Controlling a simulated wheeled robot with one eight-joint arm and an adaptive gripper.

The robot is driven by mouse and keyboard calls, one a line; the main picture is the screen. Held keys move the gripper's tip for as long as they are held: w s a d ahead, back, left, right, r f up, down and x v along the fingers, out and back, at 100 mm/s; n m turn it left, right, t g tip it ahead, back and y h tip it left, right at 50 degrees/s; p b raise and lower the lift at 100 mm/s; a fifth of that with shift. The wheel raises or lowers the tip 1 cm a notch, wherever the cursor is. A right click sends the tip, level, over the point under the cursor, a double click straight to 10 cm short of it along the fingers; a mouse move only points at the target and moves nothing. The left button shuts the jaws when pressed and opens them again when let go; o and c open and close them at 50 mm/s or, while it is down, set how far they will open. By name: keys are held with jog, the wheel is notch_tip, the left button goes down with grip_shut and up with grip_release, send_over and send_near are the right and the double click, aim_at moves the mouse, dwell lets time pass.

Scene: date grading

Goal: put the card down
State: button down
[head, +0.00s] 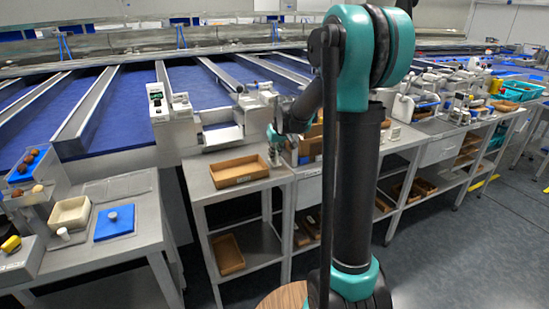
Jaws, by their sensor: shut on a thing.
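My gripper (275,157) hangs at the end of my teal and black arm, over the right part of a steel bench (215,200). It is just right of a brown shallow tray (240,180) that sits on that bench. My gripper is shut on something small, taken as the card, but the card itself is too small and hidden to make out. I cannot tell whether it touches the bench top.
A small machine with a steel chute (222,137) stands behind the tray. A lower shelf holds another brown tray (228,256). At left, a table holds a cream bin (69,213) and a blue mat (128,229). Several crowded benches run to the right.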

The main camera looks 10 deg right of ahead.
jog(key=shift+f, duration=0.6)
jog(key=c, duration=1.7)
grip_release()
jog(key=shift+f, duration=0.1)
